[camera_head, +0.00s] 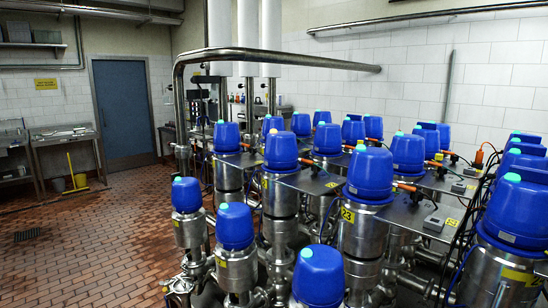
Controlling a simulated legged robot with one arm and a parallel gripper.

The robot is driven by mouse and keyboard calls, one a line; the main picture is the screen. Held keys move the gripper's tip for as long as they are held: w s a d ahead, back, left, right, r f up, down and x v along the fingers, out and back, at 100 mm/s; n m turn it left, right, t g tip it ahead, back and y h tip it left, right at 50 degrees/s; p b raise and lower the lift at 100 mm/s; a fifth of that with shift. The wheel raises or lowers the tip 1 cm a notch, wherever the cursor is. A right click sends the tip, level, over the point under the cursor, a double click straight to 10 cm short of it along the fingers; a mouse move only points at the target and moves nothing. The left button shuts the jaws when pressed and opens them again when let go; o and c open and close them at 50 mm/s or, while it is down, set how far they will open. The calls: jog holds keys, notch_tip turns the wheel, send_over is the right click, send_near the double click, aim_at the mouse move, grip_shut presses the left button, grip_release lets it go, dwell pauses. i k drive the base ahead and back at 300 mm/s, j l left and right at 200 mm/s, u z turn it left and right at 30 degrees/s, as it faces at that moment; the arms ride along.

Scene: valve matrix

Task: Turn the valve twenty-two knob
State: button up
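Several steel valves with blue domed caps stand in a dense matrix. One valve (370,176) in the middle right has a yellow label (347,215) that reads 23. I cannot pick out a label reading twenty-two, so I cannot tell which valve is valve twenty-two. Nearer valves include one with a blue cap (235,226) at centre left, one with a blue cap (318,274) cut off by the bottom edge, and one with a blue cap (518,212) at the right edge. Most caps carry a small green or yellow top. My gripper is not in view.
Steel pipes (262,54) rise and run above the valves. Cables and flat grey boxes (408,217) fill gaps at right. The tiled floor (95,245) at left is open, with a drain grate (27,234). A sink bench (65,134) and blue door (123,108) stand behind.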

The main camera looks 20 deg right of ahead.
aim_at(314, 169)
jog(key=i+j+z, duration=0.15)
jog(key=i+j, duration=0.15)
jog(key=i+j+z, duration=0.1)
jog(key=i+j, duration=0.15)
jog(key=j, duration=0.15)
jog(key=i+j+z, duration=0.15)
jog(key=j, duration=0.25)
jog(key=i+j+z, duration=0.1)
jog(key=i+j, duration=0.2)
jog(key=j, duration=0.1)
